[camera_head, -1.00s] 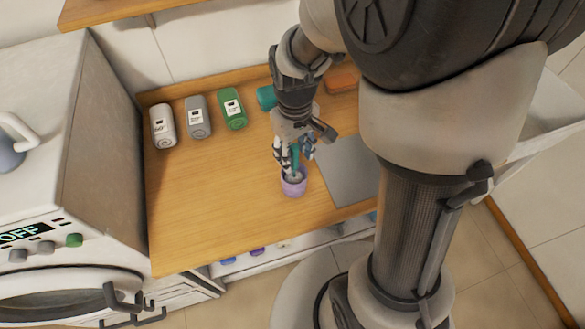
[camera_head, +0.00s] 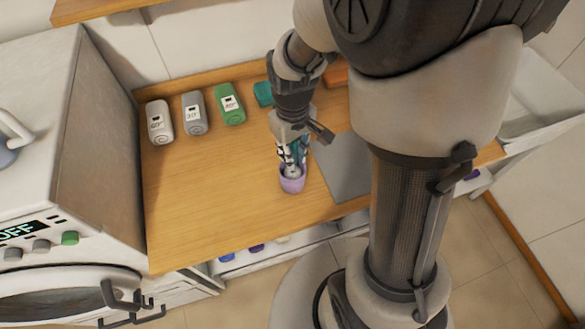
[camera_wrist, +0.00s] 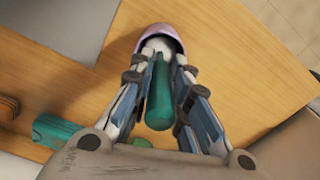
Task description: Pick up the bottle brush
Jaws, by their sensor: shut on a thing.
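The bottle brush (camera_wrist: 159,95) has a teal handle and a white head. Its white head (camera_head: 291,171) sits in the mouth of a purple cup (camera_head: 292,184) on the wooden counter; the cup's rim also shows in the wrist view (camera_wrist: 150,32). My gripper (camera_head: 292,161) is above the cup, pointing down. In the wrist view, my gripper's two fingers (camera_wrist: 160,66) are closed in on either side of the brush, just above its white head. The lower part of the brush is hidden inside the cup.
White (camera_head: 159,122), grey (camera_head: 194,113) and green (camera_head: 229,104) bottles stand along the counter's back. A teal object (camera_head: 263,94) and an orange-brown one (camera_head: 336,75) are further right. A grey mat (camera_head: 341,167) lies right of the cup. The counter left of the cup is clear.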

